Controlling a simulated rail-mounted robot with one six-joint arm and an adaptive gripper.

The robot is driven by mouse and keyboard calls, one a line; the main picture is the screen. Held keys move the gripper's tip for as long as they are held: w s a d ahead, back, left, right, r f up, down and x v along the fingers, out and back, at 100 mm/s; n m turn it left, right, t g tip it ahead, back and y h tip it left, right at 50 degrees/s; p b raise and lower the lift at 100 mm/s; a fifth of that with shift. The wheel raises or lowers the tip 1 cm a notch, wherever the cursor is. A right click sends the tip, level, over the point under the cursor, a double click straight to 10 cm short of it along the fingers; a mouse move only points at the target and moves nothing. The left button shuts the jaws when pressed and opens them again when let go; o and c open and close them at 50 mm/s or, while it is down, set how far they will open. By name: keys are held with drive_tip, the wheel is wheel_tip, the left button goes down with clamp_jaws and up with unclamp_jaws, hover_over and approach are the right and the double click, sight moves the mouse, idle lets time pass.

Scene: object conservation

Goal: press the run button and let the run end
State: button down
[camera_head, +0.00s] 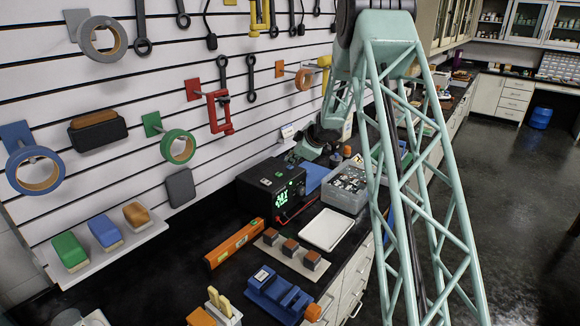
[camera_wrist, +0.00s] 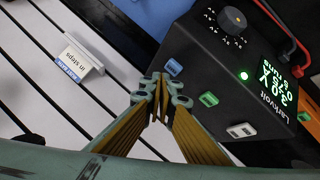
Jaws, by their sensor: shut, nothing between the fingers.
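A black box-shaped device (camera_head: 268,190) with a lit green display stands on the bench. In the wrist view the device (camera_wrist: 215,85) shows a knob (camera_wrist: 232,18), a lit green lamp (camera_wrist: 243,76), a display with green characters (camera_wrist: 275,88), and blue (camera_wrist: 173,67), green (camera_wrist: 208,99) and white (camera_wrist: 241,130) buttons. I cannot read which is the run button. My gripper (camera_wrist: 160,82) is shut and empty, its tips close to the blue button; contact cannot be told. In the head view my gripper is not clearly made out among the arm parts near the device.
Red and black leads (camera_wrist: 285,30) run beside the device. A clear bin of parts (camera_head: 345,188), a white tray (camera_head: 327,230) and an orange level (camera_head: 234,244) lie near the device.

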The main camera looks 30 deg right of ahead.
sight(290, 167)
idle(0.4)
drive_tip(key=shift+r+p, duration=2.55)
drive_tip(key=shift+p, duration=0.35)
drive_tip(key=c, duration=3.5)
unclamp_jaws()
